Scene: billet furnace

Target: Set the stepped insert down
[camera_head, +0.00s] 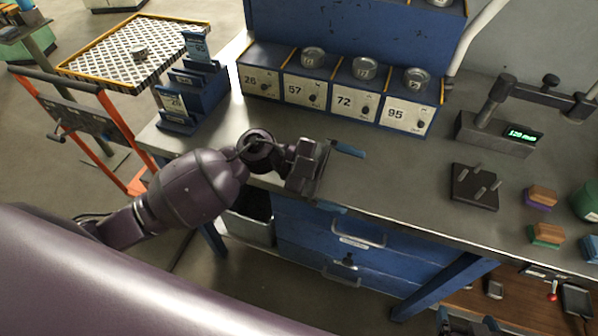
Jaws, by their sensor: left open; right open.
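My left gripper (338,178) hangs over the front part of the grey workbench (405,178). It is open, its two blue-tipped fingers are spread, and I see nothing between them. A small round grey metal piece (139,52) sits on the checkered cart top at the back left. Several similar round metal pieces, one of them here (364,68), sit on the numbered bins. I cannot tell which of these is the stepped insert.
Bins labelled 26, 57, 72 and 95 (405,117) line the bench's back. A blue stepped rack (203,92) stands left. A black pegged plate (474,187), a gauge with a green display (522,134) and coloured blocks (541,196) stand right. The bench middle is clear.

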